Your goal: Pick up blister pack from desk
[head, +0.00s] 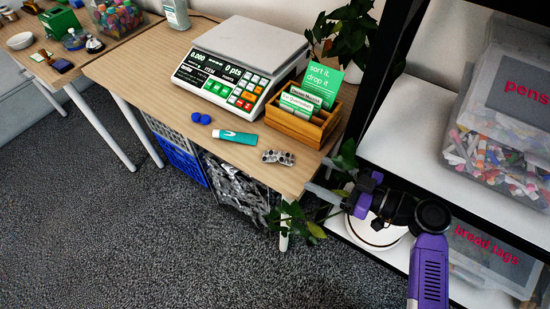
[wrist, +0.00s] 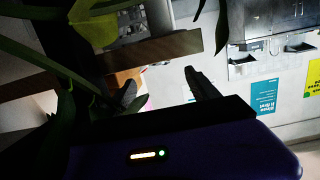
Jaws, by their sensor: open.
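A small silver blister pack (head: 278,157) lies flat near the front right edge of the wooden desk (head: 160,68) in the head view. It lies to the right of a teal tube and in front of a wooden card box. My gripper (head: 325,192) is at the right of the desk's front corner, low beside the white shelf and among plant leaves. It is apart from the blister pack. In the wrist view my gripper (wrist: 165,88) shows two dark fingers spread apart with nothing between them. I cannot make out the blister pack in the wrist view.
A teal tube (head: 235,137), blue caps (head: 201,119), a scale (head: 240,70) and a wooden card box (head: 305,120) are on the desk. Trailing plant leaves (head: 297,220) hang by my gripper and show close in the wrist view (wrist: 95,30). A shelf (head: 440,135) stands at right.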

